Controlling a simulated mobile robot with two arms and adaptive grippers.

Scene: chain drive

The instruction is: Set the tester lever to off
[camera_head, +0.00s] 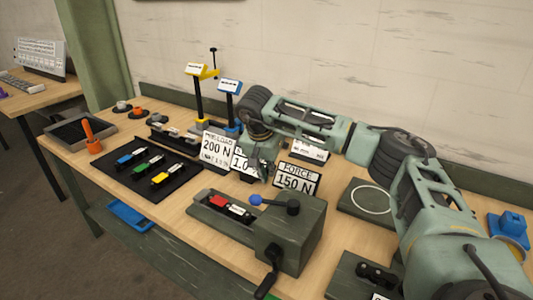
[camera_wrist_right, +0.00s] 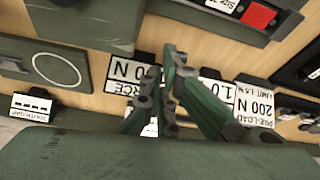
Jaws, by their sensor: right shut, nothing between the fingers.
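The tester (camera_head: 290,240) is a grey-green block with a long bed at the front of the bench. Its lever has a blue knob (camera_head: 255,199) that points left from a dark pivot (camera_head: 292,207) on top. My right gripper (camera_head: 264,172) is behind the tester, near the signs, apart from the lever. In the right wrist view the fingers (camera_wrist_right: 172,62) are shut and empty, in front of the signs. Part of the tester body (camera_wrist_right: 90,18) shows at the top of that view; the blue knob is not visible there. My left gripper is out of view.
Signs reading FORCE 150 N (camera_head: 297,180) and PRE-LOAD 200 N (camera_head: 216,146) stand behind the tester. A black mat (camera_head: 135,187) with coloured pieces lies to the left. Yellow (camera_head: 197,95) and blue (camera_head: 230,105) posts stand at the back. A crank (camera_head: 268,272) juts from the tester's front.

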